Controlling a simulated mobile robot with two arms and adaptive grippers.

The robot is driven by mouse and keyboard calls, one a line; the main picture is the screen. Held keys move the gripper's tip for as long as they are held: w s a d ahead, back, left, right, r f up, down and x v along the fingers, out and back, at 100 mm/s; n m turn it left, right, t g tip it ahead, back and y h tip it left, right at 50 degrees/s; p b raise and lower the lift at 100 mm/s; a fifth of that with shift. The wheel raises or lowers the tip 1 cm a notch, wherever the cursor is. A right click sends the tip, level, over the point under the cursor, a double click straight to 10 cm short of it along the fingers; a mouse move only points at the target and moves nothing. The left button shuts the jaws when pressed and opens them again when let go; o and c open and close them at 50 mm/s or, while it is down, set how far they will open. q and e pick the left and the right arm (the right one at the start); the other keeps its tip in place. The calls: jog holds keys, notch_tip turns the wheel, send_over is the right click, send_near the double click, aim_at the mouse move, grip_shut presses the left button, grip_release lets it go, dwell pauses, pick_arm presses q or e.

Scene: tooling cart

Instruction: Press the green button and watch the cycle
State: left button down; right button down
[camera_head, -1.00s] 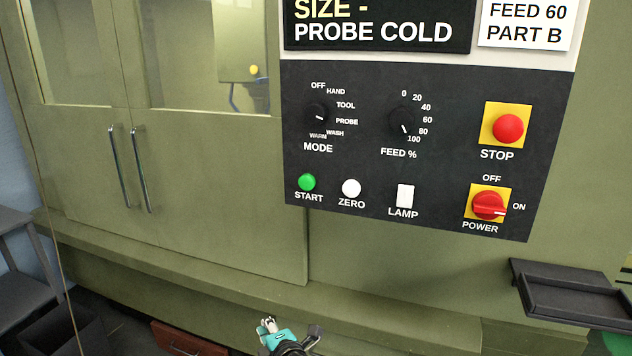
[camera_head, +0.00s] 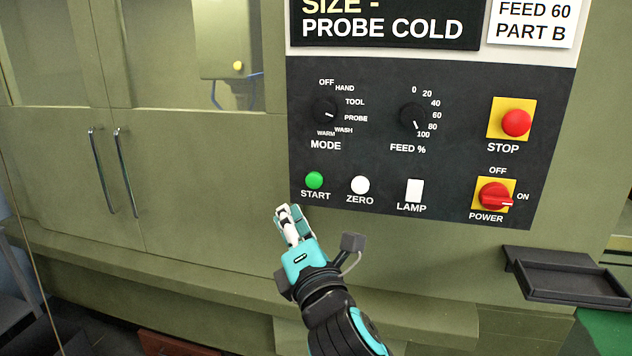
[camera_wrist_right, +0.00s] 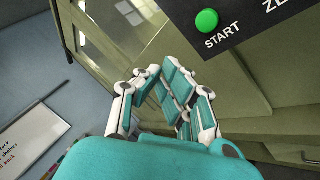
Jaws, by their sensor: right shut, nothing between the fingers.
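The green START button (camera_head: 314,180) is at the lower left of the dark control panel (camera_head: 460,150). It also shows at the top of the right wrist view (camera_wrist_right: 206,21), above the word START. My right gripper (camera_head: 284,210) is shut and empty. In the head view its fingertips are just below and left of the green button, and they do not cover it. In the right wrist view its closed fingers (camera_wrist_right: 165,75) point up toward the panel, apart from the button. The machine's double doors (camera_head: 110,170) are shut, with windows above. My left gripper is not in view.
Close by are the white ZERO button (camera_head: 360,185), the LAMP switch (camera_head: 414,191), the red STOP button (camera_head: 516,122) and the red POWER knob (camera_head: 494,195), pointing to ON. A dark tray (camera_head: 570,277) juts out at the lower right. A ledge runs below the doors.

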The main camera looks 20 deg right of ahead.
aim_at(314, 181)
jog(key=shift+w, duration=0.1)
jog(key=shift+w+d+b, duration=0.15)
jog(key=shift+w+d, duration=0.7)
jog(key=shift+w, duration=0.35)
jog(key=shift+w+d+b, duration=0.1)
jog(key=shift+w+d, duration=0.7)
jog(key=shift+w, duration=0.4)
jog(key=shift+w+d+b, duration=0.15)
jog(key=shift+w+d, duration=0.7)
jog(key=shift+w, duration=0.35)
jog(key=shift+w+d+p, duration=0.15)
jog(key=shift+w+p, duration=0.15)
jog(key=shift+w+d, duration=0.45)
jog(key=shift+w, duration=0.1)
